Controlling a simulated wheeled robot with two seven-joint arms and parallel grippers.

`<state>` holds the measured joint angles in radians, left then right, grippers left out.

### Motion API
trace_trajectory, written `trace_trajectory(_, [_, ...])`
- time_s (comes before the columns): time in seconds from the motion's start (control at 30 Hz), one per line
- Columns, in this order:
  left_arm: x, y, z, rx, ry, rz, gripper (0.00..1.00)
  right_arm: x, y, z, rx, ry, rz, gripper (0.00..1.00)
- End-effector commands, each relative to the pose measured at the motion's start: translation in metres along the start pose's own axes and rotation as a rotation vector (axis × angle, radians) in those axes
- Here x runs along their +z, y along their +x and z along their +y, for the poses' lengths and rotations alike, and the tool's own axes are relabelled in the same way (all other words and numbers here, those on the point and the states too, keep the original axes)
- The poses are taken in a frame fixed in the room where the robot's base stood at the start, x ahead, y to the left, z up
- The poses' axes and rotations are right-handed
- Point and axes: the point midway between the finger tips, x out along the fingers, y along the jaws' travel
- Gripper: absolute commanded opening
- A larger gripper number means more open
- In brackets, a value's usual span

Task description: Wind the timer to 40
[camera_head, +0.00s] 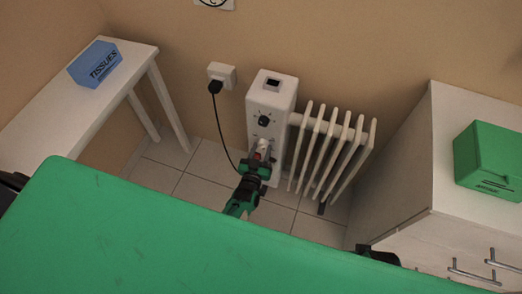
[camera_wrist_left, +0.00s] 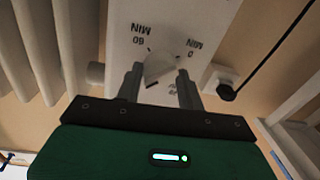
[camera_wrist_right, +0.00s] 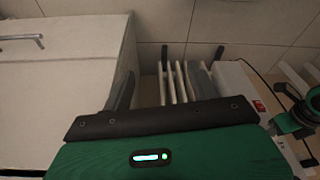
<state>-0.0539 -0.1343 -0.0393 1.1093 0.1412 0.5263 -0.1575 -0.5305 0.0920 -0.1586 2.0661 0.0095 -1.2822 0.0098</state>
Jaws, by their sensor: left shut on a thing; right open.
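The timer knob (camera_wrist_left: 160,68) is a pale, wedge-shaped pointer on the front of the white heater (camera_head: 272,92). In the left wrist view, "60 MIN", "0 MIN" and a partly hidden number surround it. My left gripper (camera_head: 262,155) is at the lower front of the heater, and its fingers (camera_wrist_left: 158,90) are shut on the timer knob, one on each side. The exact reading is hard to tell. A dark upper knob (camera_head: 263,121) sits above it on the heater. My right gripper (camera_wrist_right: 168,75) is open and empty, facing the radiator fins.
White radiator fins (camera_head: 333,150) extend right of the heater. A black cord runs from the wall socket (camera_head: 221,74) down beside it. A bench with a tissue box (camera_head: 96,64) stands left, and a cabinet with a green box (camera_head: 489,160) right. A green surface (camera_head: 180,235) fills the foreground.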

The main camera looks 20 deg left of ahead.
Motion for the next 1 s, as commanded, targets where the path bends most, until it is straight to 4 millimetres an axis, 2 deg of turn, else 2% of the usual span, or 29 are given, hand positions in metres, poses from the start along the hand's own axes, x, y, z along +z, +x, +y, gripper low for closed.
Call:
trace_trajectory(0.23, [0.001,0.000,0.001,0.001,-0.001,-0.002,0.16,0.001,0.000,0.000,0.000,0.000,-0.003,0.60])
trace_trajectory(0.27, [0.001,0.000,0.001,0.001,-0.001,-0.002,0.42,0.001,0.000,0.000,0.000,0.000,-0.003,0.60])
trace_trajectory(0.33, [0.001,0.000,0.001,0.001,-0.001,-0.002,0.56,0.001,0.000,0.000,0.000,0.000,-0.003,0.60])
trace_trajectory(0.37, [0.001,0.000,0.001,0.001,-0.001,-0.002,0.60,0.001,0.000,0.000,0.000,0.000,-0.003,0.60])
trace_trajectory(0.73, [0.000,-0.005,0.000,0.000,-0.001,-0.001,0.60,0.002,0.000,-0.001,-0.001,0.000,-0.005,0.60])
trace_trajectory(0.87, [0.001,-0.021,0.000,0.000,-0.001,-0.003,0.60,0.002,0.000,-0.001,-0.001,0.000,-0.003,0.60])
trace_trajectory(1.0, [0.000,-0.050,0.000,0.000,-0.001,-0.003,0.60,0.007,0.007,-0.001,-0.001,0.001,-0.019,0.60])
